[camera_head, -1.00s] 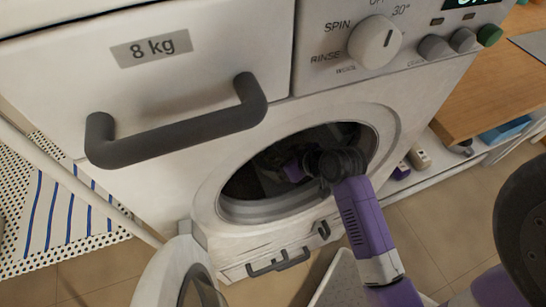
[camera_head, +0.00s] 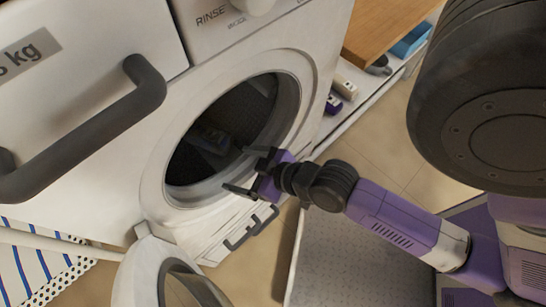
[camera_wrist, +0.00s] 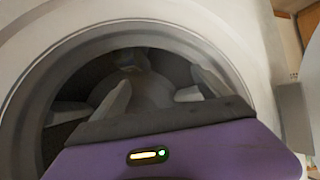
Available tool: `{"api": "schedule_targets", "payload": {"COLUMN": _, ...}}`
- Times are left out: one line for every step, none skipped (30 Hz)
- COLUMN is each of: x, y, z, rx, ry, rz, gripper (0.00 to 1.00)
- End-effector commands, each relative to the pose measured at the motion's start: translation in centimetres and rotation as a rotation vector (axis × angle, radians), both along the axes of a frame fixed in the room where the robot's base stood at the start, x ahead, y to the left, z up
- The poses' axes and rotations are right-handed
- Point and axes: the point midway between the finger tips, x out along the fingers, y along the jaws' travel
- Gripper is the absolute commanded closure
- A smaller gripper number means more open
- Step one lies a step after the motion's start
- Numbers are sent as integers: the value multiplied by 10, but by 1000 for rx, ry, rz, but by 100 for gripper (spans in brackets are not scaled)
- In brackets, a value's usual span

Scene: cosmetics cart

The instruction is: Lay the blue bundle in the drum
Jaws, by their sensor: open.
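The drum (camera_head: 250,105) is the dark round opening in the front of the white washing machine, with its door swung open. A dim dark shape (camera_head: 208,138) lies inside it, low and toward the back; it may be the blue bundle, but the shadow hides its colour and outline. A small dark patch also shows deep in the drum (camera_wrist: 172,92) in the wrist view. My gripper (camera_head: 238,170) is at the lower right of the opening, just outside the rim. Its fingers are apart with nothing between them, pointing toward the drum.
The open round door (camera_head: 150,268) hangs at the lower left of the opening. A grey handle (camera_head: 85,135) juts from the drawer above. A shelf with small bottles (camera_head: 345,88) and a wooden top (camera_head: 385,30) are at right.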

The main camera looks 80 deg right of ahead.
Motion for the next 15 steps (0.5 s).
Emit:
{"api": "schedule_targets", "payload": {"x": -16, "y": 16, "z": 7, "rx": -5, "ry": -22, "rz": 26, "gripper": 13}}
{"api": "schedule_targets", "payload": {"x": -23, "y": 22, "z": 14, "rx": -10, "ry": -45, "rz": 38, "gripper": 13}}
{"api": "schedule_targets", "payload": {"x": -33, "y": 31, "z": 23, "rx": -14, "ry": -74, "rz": 55, "gripper": 13}}
{"api": "schedule_targets", "payload": {"x": -40, "y": 37, "z": 31, "rx": -15, "ry": -97, "rz": 68, "gripper": 13}}
{"api": "schedule_targets", "payload": {"x": -47, "y": 43, "z": 39, "rx": -17, "ry": -119, "rz": 83, "gripper": 13}}
{"api": "schedule_targets", "payload": {"x": -56, "y": 50, "z": 50, "rx": -16, "ry": -147, "rz": 103, "gripper": 13}}
{"api": "schedule_targets", "payload": {"x": -62, "y": 55, "z": 58, "rx": -15, "ry": -170, "rz": 120, "gripper": 13}}
{"api": "schedule_targets", "payload": {"x": -68, "y": 60, "z": 66, "rx": -12, "ry": -190, "rz": 135, "gripper": 13}}
{"api": "schedule_targets", "payload": {"x": -74, "y": 66, "z": 76, "rx": -10, "ry": -215, "rz": 155, "gripper": 13}}
{"api": "schedule_targets", "payload": {"x": -79, "y": 70, "z": 82, "rx": -5, "ry": -232, "rz": 168, "gripper": 13}}
{"api": "schedule_targets", "payload": {"x": -83, "y": 73, "z": 88, "rx": -2, "ry": -246, "rz": 180, "gripper": 13}}
{"api": "schedule_targets", "payload": {"x": -87, "y": 76, "z": 96, "rx": 2, "ry": -264, "rz": 195, "gripper": 13}}
{"api": "schedule_targets", "payload": {"x": -89, "y": 78, "z": 101, "rx": 6, "ry": -277, "rz": 203, "gripper": 13}}
{"api": "schedule_targets", "payload": {"x": -92, "y": 80, "z": 104, "rx": 8, "ry": -285, "rz": 211, "gripper": 13}}
{"api": "schedule_targets", "payload": {"x": -94, "y": 82, "z": 108, "rx": 10, "ry": -294, "rz": 220, "gripper": 13}}
